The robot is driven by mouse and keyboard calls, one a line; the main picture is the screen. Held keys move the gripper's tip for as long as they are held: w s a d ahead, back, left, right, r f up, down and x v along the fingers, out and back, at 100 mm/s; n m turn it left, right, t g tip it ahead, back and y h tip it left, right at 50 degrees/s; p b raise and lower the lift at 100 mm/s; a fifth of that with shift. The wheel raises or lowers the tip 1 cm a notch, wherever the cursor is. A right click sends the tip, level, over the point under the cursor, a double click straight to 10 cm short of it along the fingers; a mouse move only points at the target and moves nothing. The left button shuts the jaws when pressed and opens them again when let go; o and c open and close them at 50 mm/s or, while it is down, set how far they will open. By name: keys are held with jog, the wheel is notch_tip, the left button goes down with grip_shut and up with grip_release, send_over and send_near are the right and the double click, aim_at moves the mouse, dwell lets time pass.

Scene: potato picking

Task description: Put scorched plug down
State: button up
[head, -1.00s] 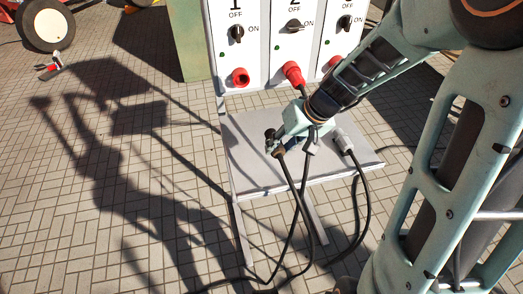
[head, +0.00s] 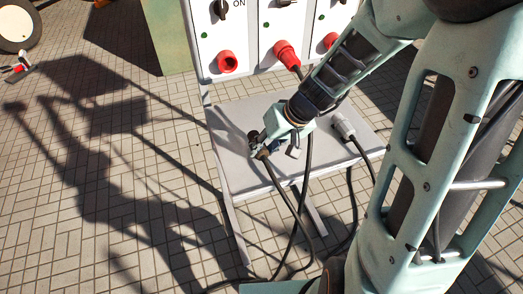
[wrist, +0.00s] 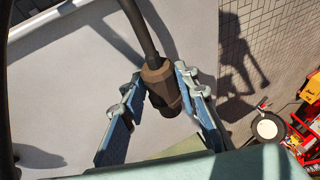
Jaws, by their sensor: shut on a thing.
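The scorched plug (wrist: 160,86), dark brown with a black cable, sits between the two blue-padded fingers of my gripper (wrist: 158,77) in the wrist view. The gripper is shut on it. In the head view, my gripper (head: 258,143) is over the left part of the light grey shelf (head: 235,180), with the plug (head: 262,154) at its tip. I cannot tell whether the plug touches the shelf. Part of the plug's far side is hidden by the fingers.
A light grey plug (head: 343,126) lies on the shelf's right side; another (head: 295,151) shows just right of my gripper. A white panel with red sockets (head: 227,62) and a red plug (head: 287,54) stands behind. Cables hang over the front edge.

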jog(key=shift+f, duration=0.25)
jog(key=shift+f, duration=0.1)
jog(key=o, duration=1.1)
jog(key=shift+d+r, duration=0.1)
jog(key=shift+r, duration=0.4)
jog(key=p+v, duration=0.2)
jog(key=v, duration=0.9)
jog(key=shift+s+d, duration=0.1)
jog(key=shift+s, duration=0.05)
